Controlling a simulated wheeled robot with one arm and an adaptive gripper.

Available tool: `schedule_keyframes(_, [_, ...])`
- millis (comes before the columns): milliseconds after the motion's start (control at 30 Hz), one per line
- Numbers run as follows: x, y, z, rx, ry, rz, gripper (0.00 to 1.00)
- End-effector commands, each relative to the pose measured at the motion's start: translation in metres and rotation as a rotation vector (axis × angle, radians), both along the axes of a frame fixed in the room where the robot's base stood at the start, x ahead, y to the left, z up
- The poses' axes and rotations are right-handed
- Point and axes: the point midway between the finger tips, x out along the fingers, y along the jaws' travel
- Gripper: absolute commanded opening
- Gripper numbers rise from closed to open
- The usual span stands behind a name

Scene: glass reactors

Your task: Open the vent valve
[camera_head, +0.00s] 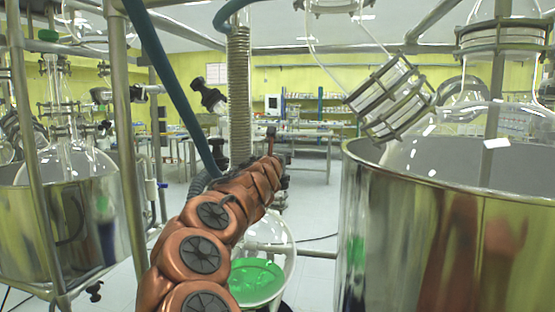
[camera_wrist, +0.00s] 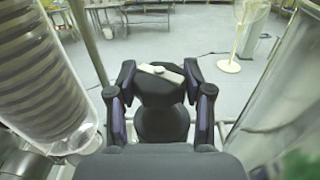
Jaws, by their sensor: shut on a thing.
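In the wrist view, my gripper (camera_wrist: 159,76) has its two dark fingers closed in on either side of a black fitting (camera_wrist: 160,92), which looks like the vent valve. A short pale lever (camera_wrist: 161,72) lies across its top at a slight slant. The lever sits between the fingertips. A rounder dark part shows below the fitting, near my palm. In the head view my copper arm reaches forward, and its far end hides most of the gripper and the valve.
A large steel bath (camera_head: 450,235) stands close on the right, with a glass vessel (camera_head: 470,145) above it. A flask with green liquid (camera_head: 257,282) is below my arm. A ribbed column (camera_head: 238,95) and a blue hose (camera_head: 172,85) rise nearby. A clear tube (camera_wrist: 40,85) flanks the gripper.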

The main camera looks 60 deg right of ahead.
Motion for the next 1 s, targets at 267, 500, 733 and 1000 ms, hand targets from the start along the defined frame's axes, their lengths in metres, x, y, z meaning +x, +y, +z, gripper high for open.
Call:
schedule_keyframes(267, [-0.0003, -0.001, -0.0043, 0.001, 0.0, 0.03, 0.2])
schedule_keyframes(500, [-0.0009, -0.0003, -0.0041, -0.001, 0.0, 0.107, 0.2])
schedule_keyframes(733, [0.0003, -0.0003, -0.004, -0.001, -0.001, 0.204, 0.2])
schedule_keyframes(1000, [-0.0007, -0.0021, -0.0042, 0.003, -0.003, 0.372, 0.2])
